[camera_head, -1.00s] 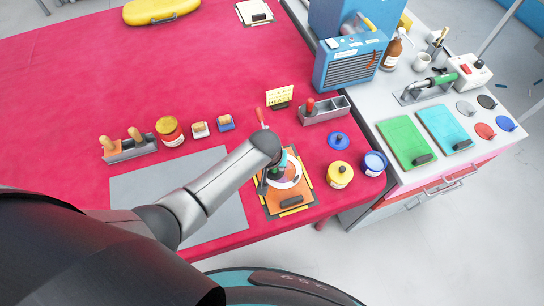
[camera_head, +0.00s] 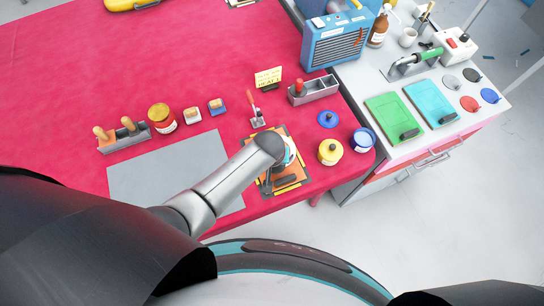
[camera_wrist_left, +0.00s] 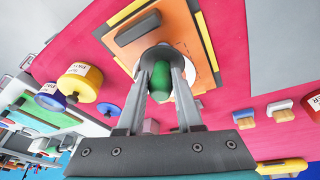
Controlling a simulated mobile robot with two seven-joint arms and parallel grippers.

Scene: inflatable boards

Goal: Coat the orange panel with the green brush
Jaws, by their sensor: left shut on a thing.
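My left gripper (camera_wrist_left: 160,88) is shut on the green handle of the brush (camera_wrist_left: 160,80), which points down at the panel. The brush head is mostly hidden behind the handle and fingers, so I cannot tell whether it touches. In the head view my forearm and wrist cover the left gripper and part of the panel. My right gripper is not in view.
A yellow pot (camera_head: 330,153), a blue pot (camera_head: 362,140) and a blue lid (camera_head: 328,119) stand right of the panel. A red-handled tool (camera_head: 257,112) and a small yellow sign (camera_head: 268,77) are behind it. A grey mat (camera_head: 150,175) lies left.

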